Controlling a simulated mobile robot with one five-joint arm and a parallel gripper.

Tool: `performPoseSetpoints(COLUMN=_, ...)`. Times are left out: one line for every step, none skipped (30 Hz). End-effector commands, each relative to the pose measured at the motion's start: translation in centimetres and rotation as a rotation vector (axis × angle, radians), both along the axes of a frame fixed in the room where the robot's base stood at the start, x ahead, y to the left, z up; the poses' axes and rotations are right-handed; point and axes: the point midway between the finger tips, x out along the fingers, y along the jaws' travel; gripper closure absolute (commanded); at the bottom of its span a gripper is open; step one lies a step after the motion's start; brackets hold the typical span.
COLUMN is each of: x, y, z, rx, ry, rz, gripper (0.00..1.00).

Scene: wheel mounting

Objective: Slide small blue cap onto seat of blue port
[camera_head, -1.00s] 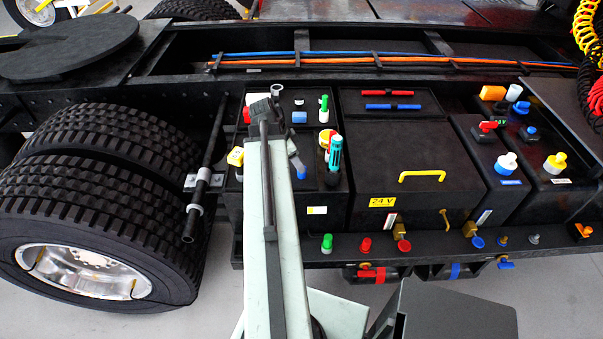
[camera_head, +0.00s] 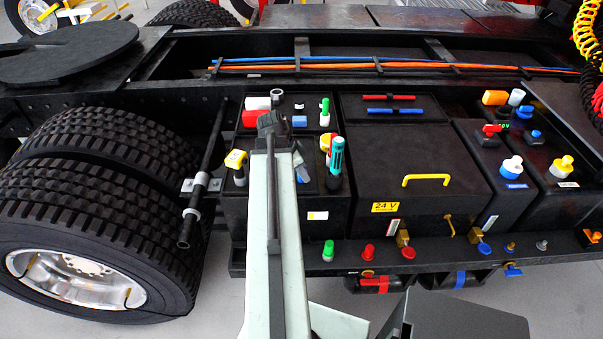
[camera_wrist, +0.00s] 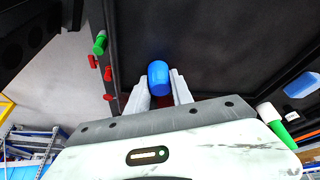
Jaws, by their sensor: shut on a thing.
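The small blue cap (camera_wrist: 158,76) sits between the two pale fingers of my gripper (camera_wrist: 158,90) in the wrist view. My gripper is shut on it. In the head view my gripper (camera_head: 301,168) is over the left black box, and a bit of blue shows at its tips. Which fitting is the blue port is unclear. A blue fitting on brass (camera_head: 484,247) stands on the front rail, and a blue fitting (camera_head: 536,136) stands on the right box. Both are well to the right of my gripper.
A yellow handle (camera_head: 425,180) rises from the middle box. A green cap (camera_head: 328,250) and red cap (camera_head: 368,252) stand on the front rail. A large tyre (camera_head: 90,230) is at left.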

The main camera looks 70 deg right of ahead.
Motion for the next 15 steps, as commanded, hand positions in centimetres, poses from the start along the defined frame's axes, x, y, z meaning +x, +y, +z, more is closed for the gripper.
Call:
performPoseSetpoints(x=0.0, y=0.0, z=0.2, rx=0.000, ry=0.000, rz=0.000, gripper=1.00)
performPoseSetpoints(x=0.0, y=0.0, z=0.3, rx=0.000, ry=0.000, rz=0.000, gripper=1.00)
performPoseSetpoints(x=0.0, y=0.0, z=0.6, rx=0.000, ry=0.000, rz=0.000, gripper=1.00)
performPoseSetpoints(x=0.0, y=0.0, z=0.9, rx=0.000, ry=0.000, rz=0.000, gripper=1.00)
performPoseSetpoints(x=0.0, y=0.0, z=1.3, rx=0.000, ry=0.000, rz=0.001, gripper=1.00)
performPoseSetpoints(x=0.0, y=0.0, z=1.9, rx=0.000, ry=0.000, rz=0.001, gripper=1.00)
performPoseSetpoints(x=0.0, y=0.0, z=2.4, rx=0.000, ry=0.000, rz=0.001, gripper=1.00)
performPoseSetpoints(x=0.0, y=0.0, z=2.9, rx=0.000, ry=0.000, rz=0.001, gripper=1.00)
performPoseSetpoints(x=0.0, y=0.0, z=3.7, rx=0.000, ry=0.000, rz=0.001, gripper=1.00)
performPoseSetpoints(x=0.1, y=0.0, z=4.4, rx=0.000, ry=0.000, rz=0.001, gripper=1.00)
performPoseSetpoints(x=0.1, y=0.0, z=5.0, rx=0.000, ry=0.000, rz=0.001, gripper=1.00)
performPoseSetpoints(x=0.1, y=0.0, z=5.9, rx=0.000, ry=0.000, rz=0.001, gripper=1.00)
performPoseSetpoints(x=0.1, y=0.0, z=6.6, rx=0.000, ry=0.000, rz=0.001, gripper=1.00)
performPoseSetpoints(x=0.1, y=0.0, z=7.3, rx=0.000, ry=0.000, rz=0.001, gripper=1.00)
performPoseSetpoints(x=0.1, y=0.0, z=8.1, rx=0.000, ry=0.000, rz=0.001, gripper=1.00)
